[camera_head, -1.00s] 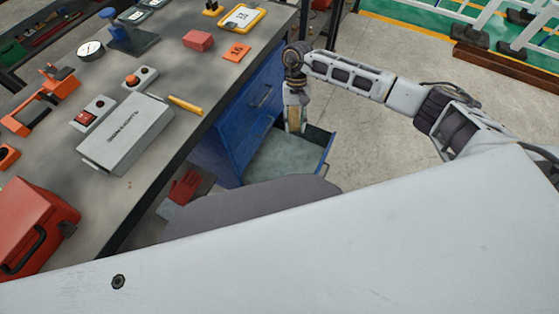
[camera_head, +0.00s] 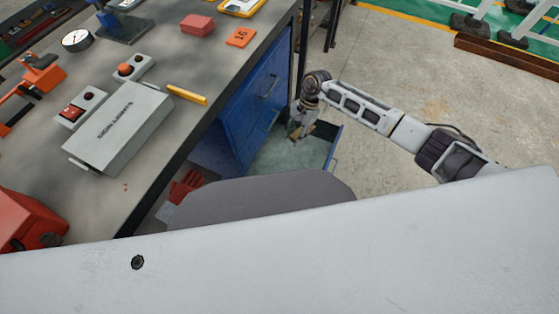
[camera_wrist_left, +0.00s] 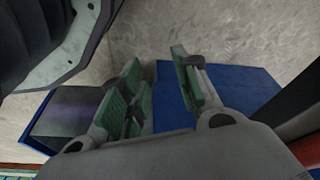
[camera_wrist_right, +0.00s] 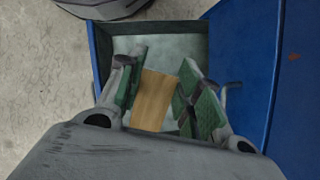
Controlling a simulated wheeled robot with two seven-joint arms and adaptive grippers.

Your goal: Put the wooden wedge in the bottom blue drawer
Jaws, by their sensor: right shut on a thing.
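The wooden wedge (camera_wrist_right: 153,100) is a light tan block between the green-padded fingers of my right gripper (camera_wrist_right: 160,88) in the right wrist view. In the head view my right gripper (camera_head: 298,134) hangs over the open bottom blue drawer (camera_head: 334,152), with a bit of the wedge showing. The drawer's floor is pale and looks empty; its rim also shows in the right wrist view (camera_wrist_right: 96,55). I cannot tell how far the wedge is above the floor. My left gripper (camera_wrist_left: 163,85) is open and empty in the left wrist view, with blue furniture behind it; the head view does not show it.
The blue cabinet (camera_head: 255,100) stands left of the drawer, under the grey workbench (camera_head: 200,130). A grey box (camera_head: 120,125) and several tools lie on the bench. Red gloves (camera_head: 184,186) lie low beside the cabinet. The floor right of the drawer is clear.

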